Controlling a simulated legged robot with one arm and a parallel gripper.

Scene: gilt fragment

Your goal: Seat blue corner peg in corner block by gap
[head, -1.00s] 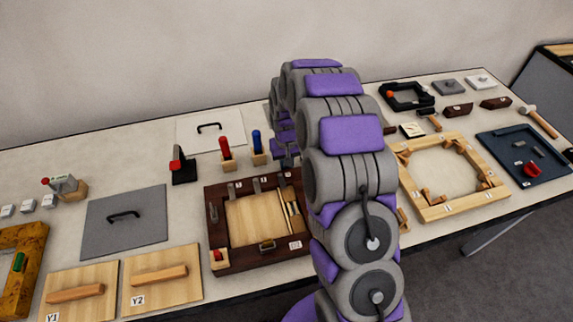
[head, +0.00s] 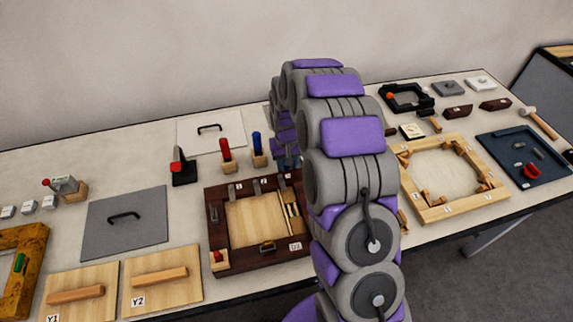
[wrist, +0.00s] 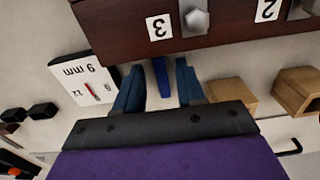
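My gripper (wrist: 160,84) points at the far edge of a dark wooden frame (wrist: 120,25), near its label 3. Its dark blue fingers are apart. A narrow brighter blue piece, apparently the blue peg (wrist: 161,75), shows between them, with slim gaps on both sides. In the head view, the dark frame (head: 217,200) has a pale corner block (head: 218,260) with a red top at its near left. My arm hides the frame's right side, and I cannot make out the corner block by the gap.
Red-handled (head: 225,150) and blue-handled (head: 257,145) pieces stand in wooden blocks behind the frame. A 9 mm card (wrist: 88,85) lies beside my gripper in the wrist view. A grey lidded panel (head: 125,235) lies left. A pale wooden frame (head: 450,207) lies right.

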